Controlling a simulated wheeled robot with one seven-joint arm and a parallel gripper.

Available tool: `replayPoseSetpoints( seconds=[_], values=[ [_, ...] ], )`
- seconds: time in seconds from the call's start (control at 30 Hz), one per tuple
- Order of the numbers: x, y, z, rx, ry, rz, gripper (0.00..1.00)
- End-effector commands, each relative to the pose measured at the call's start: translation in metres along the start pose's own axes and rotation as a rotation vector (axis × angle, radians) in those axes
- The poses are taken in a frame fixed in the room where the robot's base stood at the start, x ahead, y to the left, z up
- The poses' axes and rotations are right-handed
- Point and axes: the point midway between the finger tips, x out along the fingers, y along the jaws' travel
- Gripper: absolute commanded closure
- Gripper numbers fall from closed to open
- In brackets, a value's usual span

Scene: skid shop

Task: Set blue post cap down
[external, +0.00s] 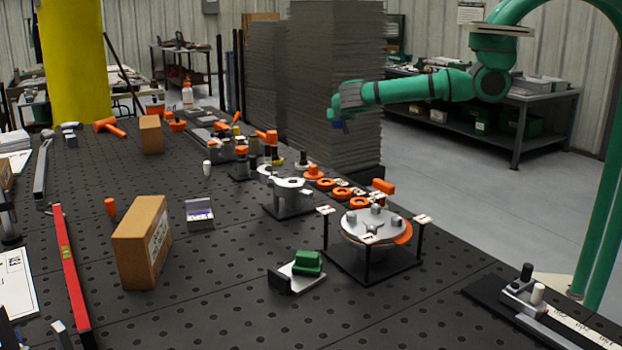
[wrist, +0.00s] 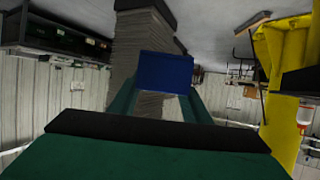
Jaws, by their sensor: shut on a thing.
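My gripper (external: 338,112) is at the end of the green arm in the external view, raised well above the black table's far right edge, in front of the tall grey stack. It is shut on the blue post cap (external: 337,124), which shows as a small dark blue block below the fingers. In the wrist view the cap (wrist: 165,71) is a blue square face between the fingertips (wrist: 158,97), clear of any surface. The cap's other sides are hidden.
The black perforated table (external: 240,265) carries a round fixture with posts (external: 372,228), a green block on a small plate (external: 308,262), cardboard boxes (external: 142,240) and several orange clamps and rings. Tall grey stacks (external: 335,60) stand behind the table.

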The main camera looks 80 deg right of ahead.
Motion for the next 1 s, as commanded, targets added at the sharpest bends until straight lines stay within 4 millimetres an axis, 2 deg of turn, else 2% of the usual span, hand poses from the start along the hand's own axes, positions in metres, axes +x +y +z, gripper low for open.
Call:
replayPoseSetpoints(
  seconds=[0.17, 0.37, 0.7, 0.87, 1.0],
  values=[
    [-0.023, -0.048, -0.024, 0.021, 0.0, 0.025, 0.78],
    [-0.071, -0.116, -0.047, 0.011, 0.0, 0.012, 0.78],
    [-0.177, -0.229, -0.082, -0.014, 0.0, -0.046, 0.78],
    [-0.235, -0.275, -0.097, -0.026, 0.0, -0.074, 0.78],
    [-0.289, -0.311, -0.108, -0.036, 0.001, -0.096, 0.78]
  ],
)
